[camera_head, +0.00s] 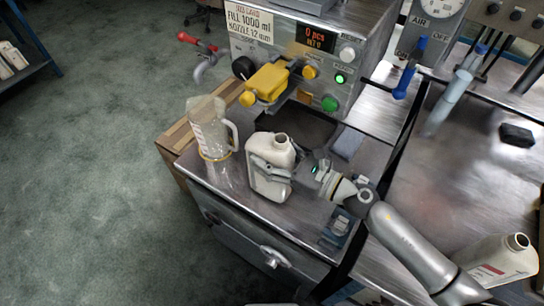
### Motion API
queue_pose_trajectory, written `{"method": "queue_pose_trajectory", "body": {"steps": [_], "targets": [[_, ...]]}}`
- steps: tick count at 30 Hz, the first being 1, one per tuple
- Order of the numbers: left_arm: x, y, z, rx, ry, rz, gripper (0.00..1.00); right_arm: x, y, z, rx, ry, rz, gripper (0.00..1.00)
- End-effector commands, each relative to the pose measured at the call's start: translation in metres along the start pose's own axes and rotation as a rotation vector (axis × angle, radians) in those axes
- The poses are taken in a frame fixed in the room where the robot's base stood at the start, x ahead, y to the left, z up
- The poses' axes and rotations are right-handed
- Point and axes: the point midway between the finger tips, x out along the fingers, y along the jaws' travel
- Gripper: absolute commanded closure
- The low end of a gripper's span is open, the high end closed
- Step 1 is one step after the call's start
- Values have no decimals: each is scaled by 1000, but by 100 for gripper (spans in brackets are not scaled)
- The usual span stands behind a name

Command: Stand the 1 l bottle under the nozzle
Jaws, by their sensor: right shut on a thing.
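A white bottle (268,186) with an open neck stands upright, or nearly so, over the steel bench in front of the filling machine. I cannot tell if the bottle's base touches the bench. The filling machine (290,50) stands behind, with a yellow part (268,80) at its front above a dark recess. The nozzle tip itself is hard to make out. The bottle is in front of the recess. My left gripper is not in view.
A clear measuring jug (211,128) stands left of the bottle, close by. Another white bottle (498,262) is at the lower right. A dark block (517,135) lies on the right bench. A blue-handled valve (405,80) stands right of the machine.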

Motion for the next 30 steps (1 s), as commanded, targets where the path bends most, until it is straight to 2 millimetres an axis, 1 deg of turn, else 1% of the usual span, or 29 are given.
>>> {"method": "queue_pose_trajectory", "body": {"steps": [1, 3, 5, 7, 11, 20, 30], "targets": [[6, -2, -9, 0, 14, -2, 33, 2, -2, -6, 0, 0, 0, 74], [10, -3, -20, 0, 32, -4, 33, 5, -4, -10, 1, -1, 0, 74], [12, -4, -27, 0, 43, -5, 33, 8, -5, -14, 0, -1, 0, 74], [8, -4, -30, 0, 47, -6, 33, 13, -9, -10, 0, -1, 0, 74], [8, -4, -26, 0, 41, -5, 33, 21, -16, -10, 0, -1, 0, 74], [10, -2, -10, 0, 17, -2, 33, 40, -30, -10, 1, -1, 0, 74], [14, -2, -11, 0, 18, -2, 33, 60, -46, -12, 1, 0, 0, 74]]}}
